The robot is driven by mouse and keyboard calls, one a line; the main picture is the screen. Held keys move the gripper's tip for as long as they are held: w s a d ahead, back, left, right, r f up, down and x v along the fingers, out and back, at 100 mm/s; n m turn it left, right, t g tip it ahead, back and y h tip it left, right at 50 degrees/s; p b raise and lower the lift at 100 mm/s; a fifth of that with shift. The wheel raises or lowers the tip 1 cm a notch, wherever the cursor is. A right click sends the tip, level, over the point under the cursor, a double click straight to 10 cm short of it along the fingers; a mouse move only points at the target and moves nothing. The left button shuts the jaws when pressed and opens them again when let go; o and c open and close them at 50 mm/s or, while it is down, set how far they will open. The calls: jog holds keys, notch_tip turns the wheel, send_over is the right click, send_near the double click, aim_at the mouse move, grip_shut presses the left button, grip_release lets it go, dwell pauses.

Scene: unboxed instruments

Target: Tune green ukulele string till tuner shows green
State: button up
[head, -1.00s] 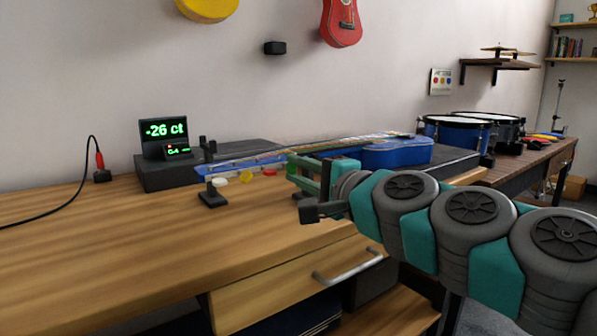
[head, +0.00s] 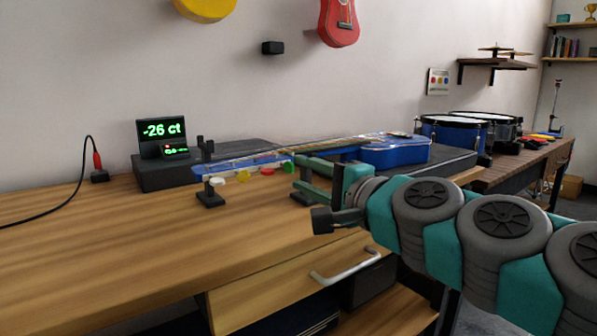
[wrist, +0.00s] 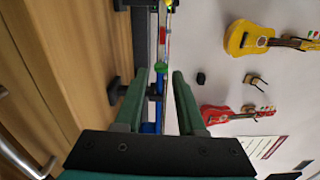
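The blue ukulele (head: 395,154) lies along the bench with its headstock (head: 222,169) to the left. White (head: 216,181), yellow (head: 242,176), red (head: 267,171) and green (head: 288,166) tuning pegs stick out along its near side. My gripper (head: 298,177) is open and empty, just right of the green peg. In the wrist view the green peg (wrist: 161,68) appears between the fingertips of my gripper (wrist: 159,73), with no visible contact. The tuner (head: 162,134) reads -26 ct in green digits; its small lower line is too blurred to read surely.
A black post stand (head: 210,194) rises beside the headstock. A cable with a red plug (head: 97,160) lies at left. Drums (head: 452,130) stand at the back right. A drawer handle (head: 345,268) protrudes below the bench edge. The bench's left front is clear.

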jog(key=shift+v, duration=2.45)
jog(key=shift+d, duration=0.15)
